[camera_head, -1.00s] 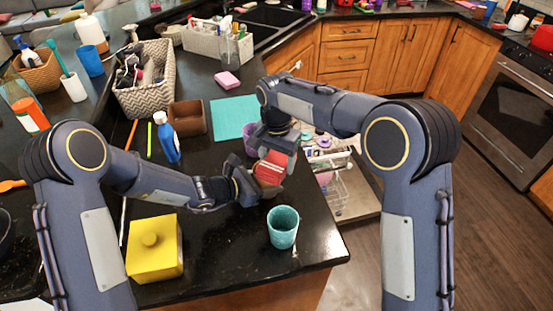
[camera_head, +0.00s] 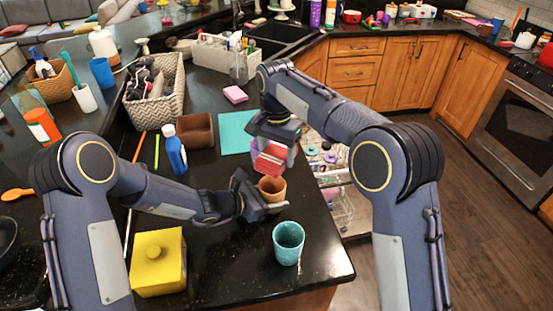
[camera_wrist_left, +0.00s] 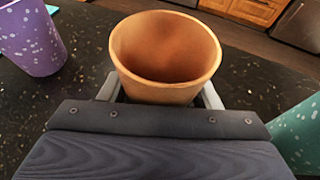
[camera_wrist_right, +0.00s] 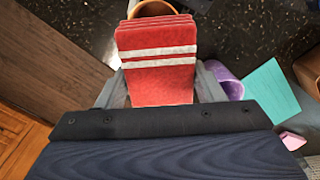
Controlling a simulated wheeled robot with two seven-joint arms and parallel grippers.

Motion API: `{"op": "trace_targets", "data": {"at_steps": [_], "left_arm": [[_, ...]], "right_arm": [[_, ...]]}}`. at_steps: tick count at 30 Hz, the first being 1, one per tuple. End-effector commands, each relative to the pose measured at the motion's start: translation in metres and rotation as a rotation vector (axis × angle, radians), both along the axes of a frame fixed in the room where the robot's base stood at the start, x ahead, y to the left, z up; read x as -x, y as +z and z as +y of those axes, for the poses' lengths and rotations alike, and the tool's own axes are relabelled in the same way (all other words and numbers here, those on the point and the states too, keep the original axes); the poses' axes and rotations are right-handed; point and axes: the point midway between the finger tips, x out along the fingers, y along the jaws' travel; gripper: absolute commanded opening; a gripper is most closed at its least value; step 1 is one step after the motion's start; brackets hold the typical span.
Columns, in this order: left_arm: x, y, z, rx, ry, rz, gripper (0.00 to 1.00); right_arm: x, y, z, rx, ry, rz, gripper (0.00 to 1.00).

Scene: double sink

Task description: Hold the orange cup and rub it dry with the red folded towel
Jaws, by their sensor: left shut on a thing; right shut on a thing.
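The orange cup (camera_head: 272,188) is upright over the black counter, and my left gripper (camera_head: 264,205) is shut on it from the left. In the left wrist view the cup (camera_wrist_left: 165,50) sits between the fingers, its open mouth showing. My right gripper (camera_head: 278,148) is above and behind the cup, shut on the red folded towel (camera_head: 270,159). The right wrist view shows the towel (camera_wrist_right: 158,65) with two white stripes, its far end close over the cup's rim (camera_wrist_right: 153,9). I cannot tell whether towel and cup touch.
A teal cup (camera_head: 288,243) stands in front, near the counter edge. A purple cup (camera_wrist_left: 34,36) stands close behind the orange one. A yellow box (camera_head: 158,262), blue bottle (camera_head: 175,151) and brown holder (camera_head: 196,131) are to the left. A teal cloth (camera_head: 235,132) lies behind.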

Motion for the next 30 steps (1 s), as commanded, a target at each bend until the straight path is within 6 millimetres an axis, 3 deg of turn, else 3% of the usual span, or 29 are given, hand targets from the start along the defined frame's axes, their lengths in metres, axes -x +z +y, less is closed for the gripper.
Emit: {"op": "trace_targets", "data": {"at_steps": [9, 25, 26, 30], "left_arm": [[0.0, 0.0, 0.0, 0.0, 0.0, 0.0, 0.31], [0.0, 0.0, 0.0, 0.0, 0.0, 0.0, 0.31], [0.0, 0.0, 0.0, 0.0, 0.0, 0.0, 0.59], [0.0, 0.0, 0.0, 0.0, 0.0, 0.0, 0.78]], "right_arm": [[0.0, 0.024, 0.0, 0.0, 0.001, -0.001, 0.43], [0.0, 0.026, 0.0, 0.001, 0.001, -0.001, 0.43], [0.0, 0.026, 0.0, 0.001, 0.001, -0.001, 0.43], [0.0, 0.026, 0.0, 0.001, 0.0, -0.001, 0.43]]}}
